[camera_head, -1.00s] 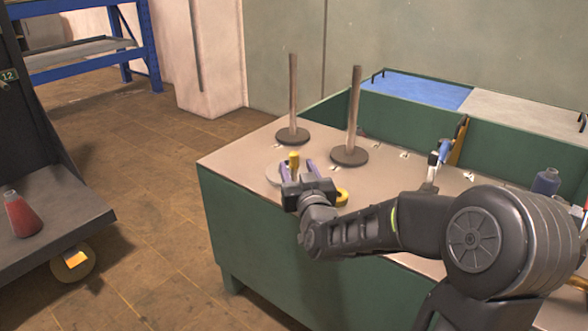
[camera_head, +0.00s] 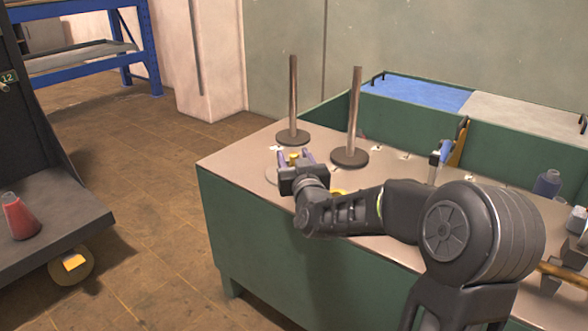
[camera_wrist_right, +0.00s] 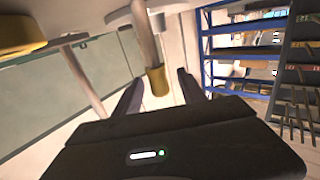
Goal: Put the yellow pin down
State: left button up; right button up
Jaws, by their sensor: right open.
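The yellow pin (camera_head: 293,159) is at the far left part of the green bench's top, beside a pale round plate (camera_head: 272,175). My right gripper (camera_head: 295,154) is open, with one purple-grey finger on each side of the pin. In the right wrist view the pin's yellow end (camera_wrist_right: 157,81) shows between the two spread fingers (camera_wrist_right: 160,85), with visible gaps at both sides. The pin's lower part is hidden by my gripper in the head view, so I cannot tell exactly what it rests on. My left gripper is not in view.
Two upright rods on dark round bases, a back one (camera_head: 293,95) and a nearer one (camera_head: 354,112), stand just beyond the gripper. A yellow ring (camera_head: 338,193) lies partly hidden by my arm. A blue-handled tool (camera_head: 440,152) and a dark bottle (camera_head: 547,183) are further right.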

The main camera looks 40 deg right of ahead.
grip_shut()
dwell(0.6)
